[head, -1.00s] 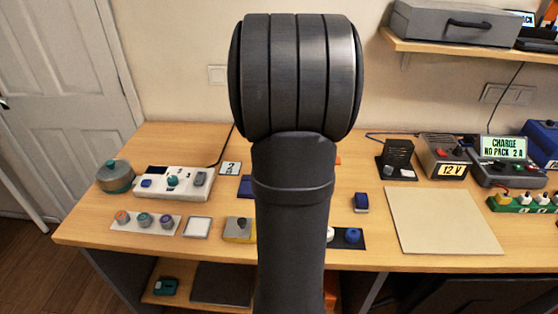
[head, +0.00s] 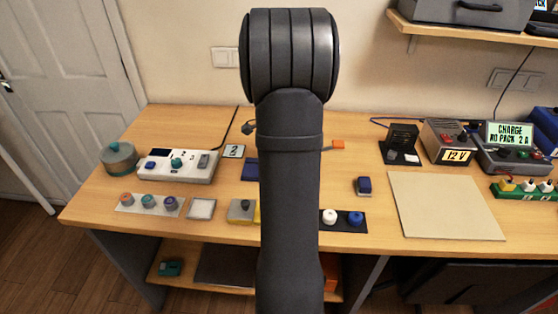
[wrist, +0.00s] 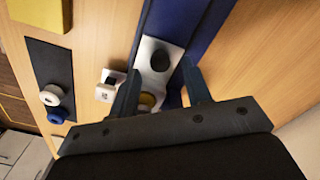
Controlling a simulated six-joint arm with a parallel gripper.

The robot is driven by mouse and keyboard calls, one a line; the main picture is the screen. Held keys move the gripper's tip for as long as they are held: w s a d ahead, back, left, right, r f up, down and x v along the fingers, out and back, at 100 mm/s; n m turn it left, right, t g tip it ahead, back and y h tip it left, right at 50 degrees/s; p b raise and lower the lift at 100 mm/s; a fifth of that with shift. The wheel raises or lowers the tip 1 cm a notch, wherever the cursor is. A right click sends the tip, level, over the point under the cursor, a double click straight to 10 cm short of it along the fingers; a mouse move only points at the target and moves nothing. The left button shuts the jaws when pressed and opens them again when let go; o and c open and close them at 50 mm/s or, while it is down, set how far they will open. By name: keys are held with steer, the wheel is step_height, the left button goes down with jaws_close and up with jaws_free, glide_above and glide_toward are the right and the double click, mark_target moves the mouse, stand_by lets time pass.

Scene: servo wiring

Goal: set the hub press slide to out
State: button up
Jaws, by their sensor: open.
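My gripper (wrist: 162,90) is open in the wrist view, its two dark fingers apart with nothing held. A blue fixture (wrist: 182,28), apparently the hub press, lies beyond and between the fingers. It carries a pale plate (wrist: 151,48) with a dark round part (wrist: 159,61). A brass-coloured round part (wrist: 147,100) shows between the fingers near the left one. A small white block (wrist: 105,92) sticks out left of the left finger; it may be the slide's handle, but I cannot tell its setting. In the head view my arm hides the gripper and most of the fixture.
A dark plate (head: 343,228) with a white knob (head: 329,216) and a blue knob (head: 356,218) lies at the front edge; it also shows in the wrist view (wrist: 47,62). A tan board (head: 445,205) lies right. A white panel (head: 180,178) stands left.

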steer(key=shift+f, duration=1.15)
jaws_close()
steer(key=a, duration=0.9)
steer(key=shift+a, duration=0.15)
jaws_free()
steer(key=shift+a, duration=0.1)
